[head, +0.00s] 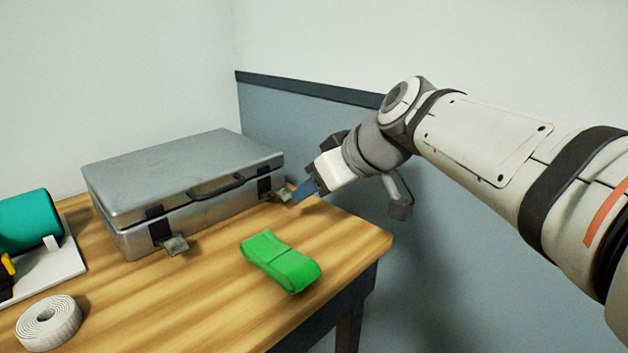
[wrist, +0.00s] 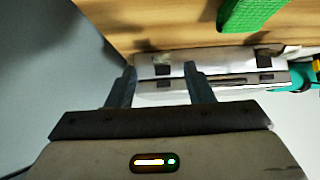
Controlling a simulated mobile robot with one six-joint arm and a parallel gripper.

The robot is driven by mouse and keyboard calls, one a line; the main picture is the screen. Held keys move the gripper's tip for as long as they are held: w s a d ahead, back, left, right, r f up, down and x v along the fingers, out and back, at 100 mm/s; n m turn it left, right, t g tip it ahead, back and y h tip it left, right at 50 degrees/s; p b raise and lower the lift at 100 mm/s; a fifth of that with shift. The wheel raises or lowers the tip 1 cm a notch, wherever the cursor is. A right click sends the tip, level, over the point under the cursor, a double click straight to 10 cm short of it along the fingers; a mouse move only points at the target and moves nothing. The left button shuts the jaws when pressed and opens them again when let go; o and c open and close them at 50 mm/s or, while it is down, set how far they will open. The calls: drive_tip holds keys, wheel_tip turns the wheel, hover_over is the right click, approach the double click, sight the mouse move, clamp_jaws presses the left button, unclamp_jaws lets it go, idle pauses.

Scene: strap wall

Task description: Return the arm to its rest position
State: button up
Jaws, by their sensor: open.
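My arm reaches in from the right in the head view. My gripper (head: 302,191) is at the right front corner of the silver case, close to its right latch (head: 283,195). I cannot tell whether it touches that latch. In the wrist view the two fingers (wrist: 160,70) stand apart, with part of the case front (wrist: 222,62) showing between and beyond them. The jaws are open and nothing is seen held. The case (head: 185,170) is closed on the table, and its left latch (head: 176,245) sticks out at the front.
A folded green strap (head: 280,262) lies on the wooden table (head: 210,300) in front of the case. A white roll (head: 48,322) and a teal roll (head: 25,220) are at the left. A grey-blue wall panel (head: 300,125) stands behind. Free space lies beyond the table's right edge.

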drive_tip(key=s+d+r+m+g+h+p, duration=0.2)
drive_tip(key=s+d+p, duration=0.5)
drive_tip(key=p, duration=0.7)
drive_tip(key=s+d+r+m+g+h+p, duration=0.2)
drive_tip(key=s+d+r+m+h+p, duration=0.2)
drive_tip(key=p, duration=1.1)
drive_tip(key=s+d+r+m, duration=0.2)
drive_tip(key=s+d+m, duration=0.1)
drive_tip(key=shift+s+h, duration=0.3)
drive_tip(key=shift+s, duration=0.1)
drive_tip(key=shift+a, duration=0.1)
drive_tip(key=shift+c, duration=0.4)
